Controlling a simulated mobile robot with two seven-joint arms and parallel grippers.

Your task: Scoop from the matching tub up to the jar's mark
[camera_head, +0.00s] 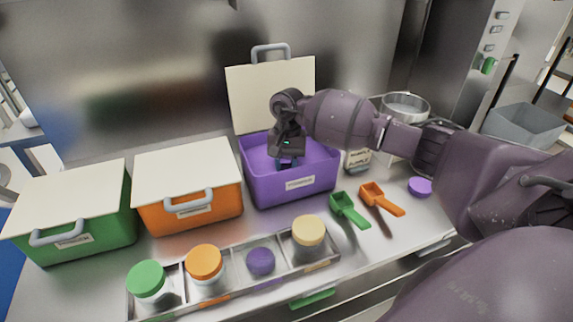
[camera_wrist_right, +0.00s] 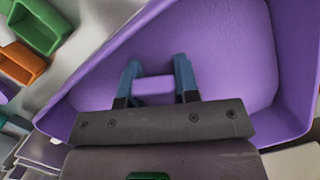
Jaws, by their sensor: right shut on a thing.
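The purple tub (camera_head: 262,188) stands on the counter with its white lid (camera_head: 270,88) raised upright behind it. My right gripper (camera_head: 288,162) reaches down inside the tub. In the right wrist view, my right gripper (camera_wrist_right: 155,82) has its two blue fingers on either side of a small purple piece (camera_wrist_right: 153,86), which looks like a scoop's handle; the rest of it cannot be made out against the purple tub (camera_wrist_right: 225,50). A labelled clear jar (camera_head: 357,160) stands right of the tub, partly behind my arm. Its fill and mark cannot be made out. My left gripper is out of view.
Closed orange (camera_head: 187,212) and green (camera_head: 75,240) tubs stand left. Green (camera_head: 349,208) and orange (camera_head: 381,198) scoops and a purple cap (camera_head: 420,187) lie right. A front tray (camera_head: 225,295) holds green-, orange- and cream-topped jars and a round purple item (camera_head: 260,261).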

